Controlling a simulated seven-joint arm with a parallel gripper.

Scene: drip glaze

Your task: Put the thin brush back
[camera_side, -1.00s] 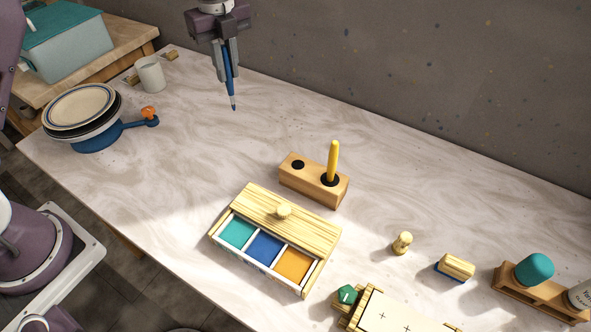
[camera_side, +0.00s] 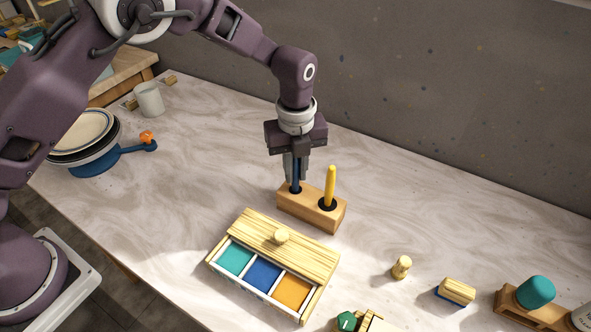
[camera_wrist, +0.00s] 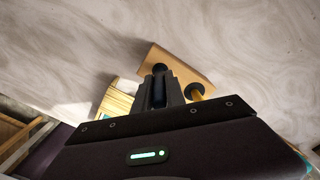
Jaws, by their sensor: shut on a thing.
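My gripper (camera_side: 296,168) is shut on the thin blue brush (camera_side: 296,186), upright over the left hole of the wooden brush block (camera_side: 312,212). The brush's lower end is at or in that hole; I cannot tell how deep it sits. The thick yellow brush (camera_side: 330,184) stands in the right hole. In the wrist view the block (camera_wrist: 176,68) lies just beyond my fingertips (camera_wrist: 160,80), which hide most of the blue brush, and the yellow brush (camera_wrist: 197,92) is at their right.
A paint box (camera_side: 292,248) with teal, blue and orange wells sits in front of the block. A wooden knob piece (camera_side: 401,267), a wooden stamp (camera_side: 457,290) and a teal-topped jar (camera_side: 536,291) stand at right. Plates (camera_side: 82,134) and a white cup (camera_side: 149,98) are at left.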

